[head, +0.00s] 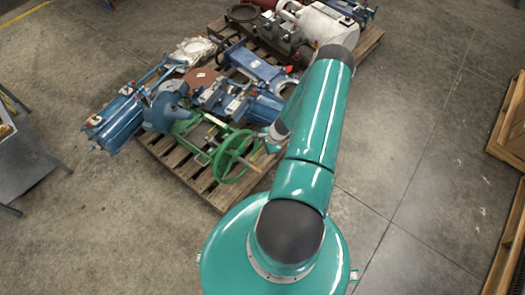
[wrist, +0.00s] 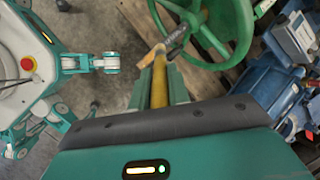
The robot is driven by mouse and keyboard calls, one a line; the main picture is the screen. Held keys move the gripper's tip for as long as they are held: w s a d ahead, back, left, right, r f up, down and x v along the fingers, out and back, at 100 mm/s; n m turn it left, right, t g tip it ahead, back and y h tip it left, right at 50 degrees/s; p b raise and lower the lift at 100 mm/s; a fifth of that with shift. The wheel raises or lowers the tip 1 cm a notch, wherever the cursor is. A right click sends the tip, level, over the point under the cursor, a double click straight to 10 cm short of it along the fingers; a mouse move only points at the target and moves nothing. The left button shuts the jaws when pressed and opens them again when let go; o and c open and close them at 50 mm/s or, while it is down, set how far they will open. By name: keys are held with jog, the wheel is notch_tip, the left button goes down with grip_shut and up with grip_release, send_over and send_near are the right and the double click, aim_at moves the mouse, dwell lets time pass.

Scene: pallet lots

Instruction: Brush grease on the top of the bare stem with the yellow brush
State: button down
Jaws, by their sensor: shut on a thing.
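My gripper (wrist: 159,82) is shut on the yellow brush (wrist: 159,92), whose handle runs forward between the two green fingers in the wrist view. A green handwheel (wrist: 247,38) lies just beyond the fingers, with spokes running in to its middle. In the head view the green handwheel (head: 219,167) stands at the pallet's front edge, and my arm hides most of the gripper.
The wooden pallet (head: 190,178) carries several blue valves and cylinders (head: 118,122) close to the wheel. A second loaded pallet (head: 368,42) stands behind. A grey table (head: 20,160) is at the left and wooden crates (head: 510,125) at the right. Bare floor lies between.

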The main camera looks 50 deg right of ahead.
jog(key=shift+w+r, duration=0.15)
jog(key=shift+r, duration=0.6)
jog(key=shift+w+r, duration=0.15)
jog(key=shift+r, duration=0.55)
